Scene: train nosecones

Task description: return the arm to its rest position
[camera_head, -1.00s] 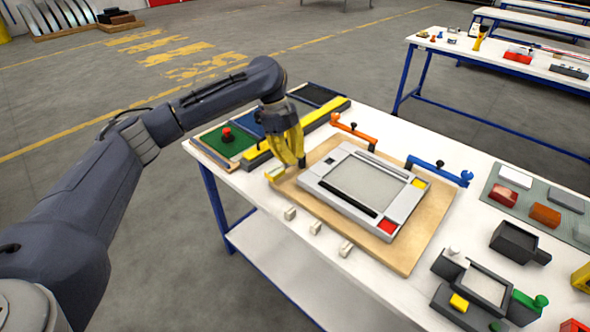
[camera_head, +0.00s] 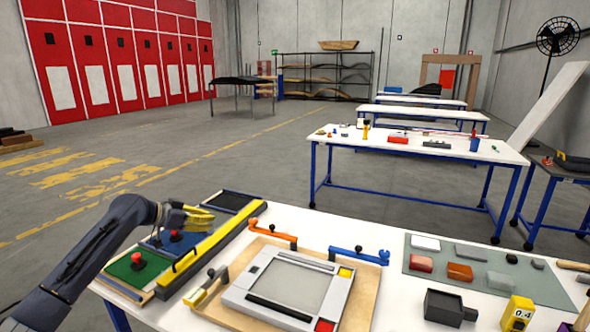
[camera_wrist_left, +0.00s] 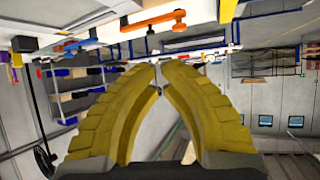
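My left arm (camera_head: 95,255) comes in from the left in the head view. Its left gripper (camera_head: 212,215), with yellow fingers, is above the tray row at the table's left, over the blue tray (camera_head: 178,243). In the left wrist view the two finger tips of the gripper (camera_wrist_left: 160,68) come together with nothing held between them. The gripper is apart from the grey frame (camera_head: 290,284) on the wooden board (camera_head: 362,300). My right gripper is not in view.
A green tray (camera_head: 125,276) with a red knob, a yellow bar (camera_head: 215,243) and a dark tray (camera_head: 236,200) lie near the gripper. Orange (camera_head: 272,234), blue (camera_head: 357,256) and pale yellow (camera_head: 205,288) clamps edge the board. Open floor lies beyond the table.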

